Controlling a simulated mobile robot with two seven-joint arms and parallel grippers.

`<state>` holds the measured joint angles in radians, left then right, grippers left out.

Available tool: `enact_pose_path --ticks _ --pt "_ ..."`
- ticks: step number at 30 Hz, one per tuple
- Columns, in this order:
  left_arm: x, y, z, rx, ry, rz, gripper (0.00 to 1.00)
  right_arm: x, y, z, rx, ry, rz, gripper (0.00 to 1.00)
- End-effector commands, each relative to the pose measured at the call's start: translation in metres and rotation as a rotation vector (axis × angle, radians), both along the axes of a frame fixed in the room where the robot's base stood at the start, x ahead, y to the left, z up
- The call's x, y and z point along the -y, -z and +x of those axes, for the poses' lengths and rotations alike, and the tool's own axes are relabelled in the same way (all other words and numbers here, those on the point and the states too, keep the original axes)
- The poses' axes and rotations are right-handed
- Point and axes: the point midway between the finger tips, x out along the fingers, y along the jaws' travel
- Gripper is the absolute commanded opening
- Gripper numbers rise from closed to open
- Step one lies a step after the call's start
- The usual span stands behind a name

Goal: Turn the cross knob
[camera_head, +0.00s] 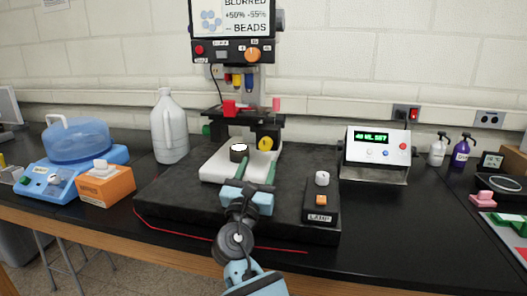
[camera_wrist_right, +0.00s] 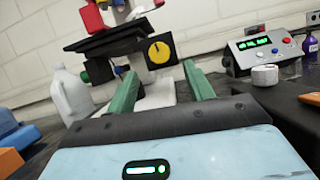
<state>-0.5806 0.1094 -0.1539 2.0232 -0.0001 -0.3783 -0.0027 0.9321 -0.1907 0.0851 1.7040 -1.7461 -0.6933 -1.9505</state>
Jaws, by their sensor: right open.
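My right gripper (camera_head: 256,165) reaches in from the front with its two green fingers apart and nothing between them. It is over the front of the microscope-like stand's white base (camera_head: 213,172). A round yellow knob (camera_head: 265,144) on a black block is beyond the fingertips. In the right wrist view this yellow knob (camera_wrist_right: 159,49) shows a dark pointer mark, just past the gap between the fingers (camera_wrist_right: 163,78), not touching them. I cannot tell which knob is the cross knob; no cross shape is clear. My left gripper is not in view.
A dark disc (camera_head: 238,155) sits on the white base. A lamp box (camera_head: 321,213) with a white knob (camera_head: 322,178) stands right of my arm. A white jug (camera_head: 169,128) is at left, and a meter (camera_head: 375,152) at right. An orange knob (camera_head: 252,54) is on the upper panel.

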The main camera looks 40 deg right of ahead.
Motion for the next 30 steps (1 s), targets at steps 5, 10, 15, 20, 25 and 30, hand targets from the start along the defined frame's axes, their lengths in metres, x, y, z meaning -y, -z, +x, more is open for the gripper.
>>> enact_pose_path --ticks 5,10,15,20,25,30 --pt "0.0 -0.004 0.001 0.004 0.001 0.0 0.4 0.021 -0.014 0.016 0.003 0.002 -0.001 0.52" --pt "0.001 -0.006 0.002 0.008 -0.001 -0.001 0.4 0.035 -0.02 0.029 0.001 0.0 0.0 0.52" --pt "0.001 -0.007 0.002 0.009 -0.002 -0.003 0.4 0.042 -0.023 0.034 0.001 0.0 0.001 0.52" --pt "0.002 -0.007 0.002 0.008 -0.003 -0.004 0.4 0.043 -0.023 0.035 0.001 0.0 0.001 0.52" --pt "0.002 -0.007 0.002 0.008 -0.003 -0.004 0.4 0.043 -0.023 0.035 0.001 0.0 0.001 0.44" --pt "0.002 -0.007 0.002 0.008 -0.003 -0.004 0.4 0.043 -0.023 0.034 0.001 0.0 0.001 0.22"
